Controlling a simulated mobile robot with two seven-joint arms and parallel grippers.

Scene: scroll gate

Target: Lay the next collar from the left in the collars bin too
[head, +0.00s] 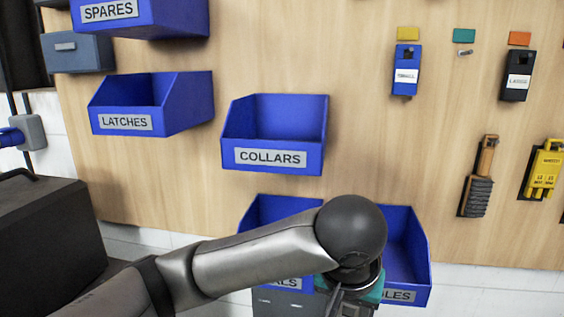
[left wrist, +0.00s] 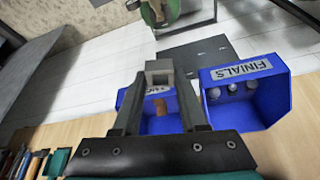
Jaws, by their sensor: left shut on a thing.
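The blue collars bin (head: 318,125), labelled COLLARS, is fixed on the wooden wall panel near the middle of the head view. No collar shows in the part of its inside that I see. My left arm comes in from the left, below this bin, and its gripper is mostly hidden at the bottom edge. In the left wrist view my left gripper (left wrist: 158,84) is shut on a small grey square collar (left wrist: 160,66) at its fingertips. My right gripper is in neither view.
The latches bin (head: 170,122) is left of the collars bin; the spares bin (head: 150,22) is above that. Below, my arm partly covers two bins, one ending in LES (head: 415,270). The finials bin (left wrist: 280,98) holds several round pieces. Tools hang at right.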

